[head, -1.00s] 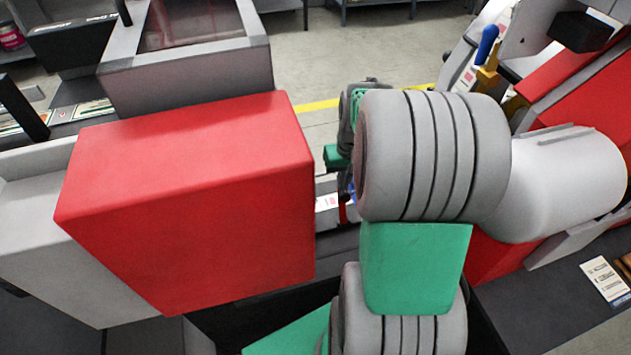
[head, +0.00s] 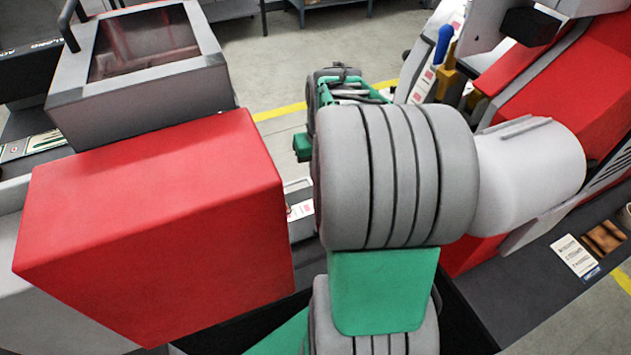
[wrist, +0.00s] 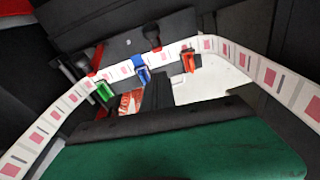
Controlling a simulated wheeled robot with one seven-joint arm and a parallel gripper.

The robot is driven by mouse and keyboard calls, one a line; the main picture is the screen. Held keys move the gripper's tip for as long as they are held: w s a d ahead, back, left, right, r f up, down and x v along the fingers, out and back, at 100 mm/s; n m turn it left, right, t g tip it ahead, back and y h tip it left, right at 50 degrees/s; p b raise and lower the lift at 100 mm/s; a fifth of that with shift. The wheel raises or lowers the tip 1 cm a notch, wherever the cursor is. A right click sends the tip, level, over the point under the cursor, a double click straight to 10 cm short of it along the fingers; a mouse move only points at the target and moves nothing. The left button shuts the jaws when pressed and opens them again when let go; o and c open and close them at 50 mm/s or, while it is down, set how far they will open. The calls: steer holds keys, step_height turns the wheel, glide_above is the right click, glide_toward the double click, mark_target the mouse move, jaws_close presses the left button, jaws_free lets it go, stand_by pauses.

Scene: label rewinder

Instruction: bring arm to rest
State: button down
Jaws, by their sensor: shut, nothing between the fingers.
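My gripper (wrist: 157,92) shows in the wrist view as dark fingers close together above the black and green body at the bottom of that view. It is shut and holds nothing. In the head view my grey and green arm stands upright in the middle and hides the gripper's fingers. Behind the fingers in the wrist view, a white strip with pink labels (wrist: 42,135) bends around a dark recess. I cannot tell whether the fingers touch anything.
A large red box-shaped housing (head: 150,220) stands close left of my arm. A white roll (head: 530,170) is close on the right, with a red machine panel (head: 560,80) behind. Green (wrist: 104,91), blue (wrist: 141,68) and orange (wrist: 189,61) clips sit along the strip. Open floor (head: 290,50) lies beyond.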

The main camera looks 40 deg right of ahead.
step_height(320, 180, up, 7)
steer(key=s, duration=0.2)
steer(key=shift+s+a, duration=0.15)
